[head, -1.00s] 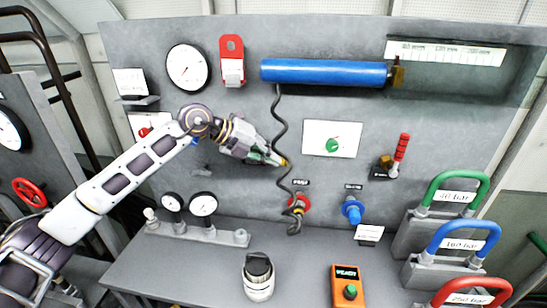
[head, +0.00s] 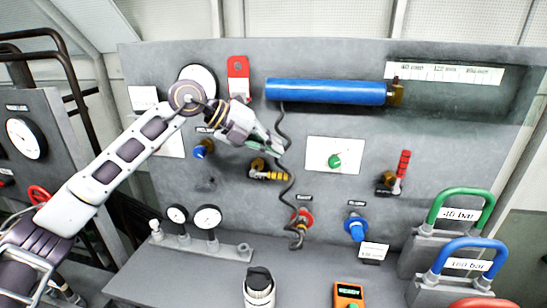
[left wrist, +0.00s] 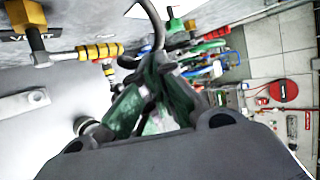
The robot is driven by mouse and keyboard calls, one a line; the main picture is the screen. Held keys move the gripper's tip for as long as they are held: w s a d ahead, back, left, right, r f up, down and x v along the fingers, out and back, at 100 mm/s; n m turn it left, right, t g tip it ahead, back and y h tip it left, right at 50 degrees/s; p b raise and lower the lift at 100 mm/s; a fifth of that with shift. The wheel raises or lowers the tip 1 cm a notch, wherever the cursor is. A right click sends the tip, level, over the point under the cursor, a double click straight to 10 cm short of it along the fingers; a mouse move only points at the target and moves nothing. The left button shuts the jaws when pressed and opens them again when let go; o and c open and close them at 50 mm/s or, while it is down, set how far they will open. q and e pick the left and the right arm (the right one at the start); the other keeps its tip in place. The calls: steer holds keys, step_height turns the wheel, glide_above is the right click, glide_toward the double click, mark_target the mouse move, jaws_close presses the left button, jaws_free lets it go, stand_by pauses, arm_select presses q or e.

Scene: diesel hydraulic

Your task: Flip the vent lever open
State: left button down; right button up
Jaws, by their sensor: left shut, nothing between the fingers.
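A brass valve with a yellow-and-black lever handle (head: 268,175) is on the grey panel, left of the black coiled hose. The handle points right, roughly level. In the left wrist view a yellow-banded handle (left wrist: 98,52) extends from a brass body at upper left. My left gripper (head: 280,148) is just above this lever in the head view, apart from it. Its green-padded fingers (left wrist: 150,95) are shut and empty. Another brass valve with a red handle (head: 402,165) stands upright at right. My right gripper is not in view.
The coiled hose (head: 285,130) hangs close to my left fingers. A blue cylinder (head: 325,91) is above them. A white plate with a green knob (head: 335,160) is to the right. Red (head: 303,219) and blue (head: 356,227) fittings are below, with small gauges (head: 207,217) at left.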

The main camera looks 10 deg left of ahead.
arm_select(q)
steer(key=shift+s+r, duration=0.25)
steer(key=shift+r, duration=0.4)
steer(key=shift+s+r, duration=0.25)
steer(key=shift+r, duration=0.4)
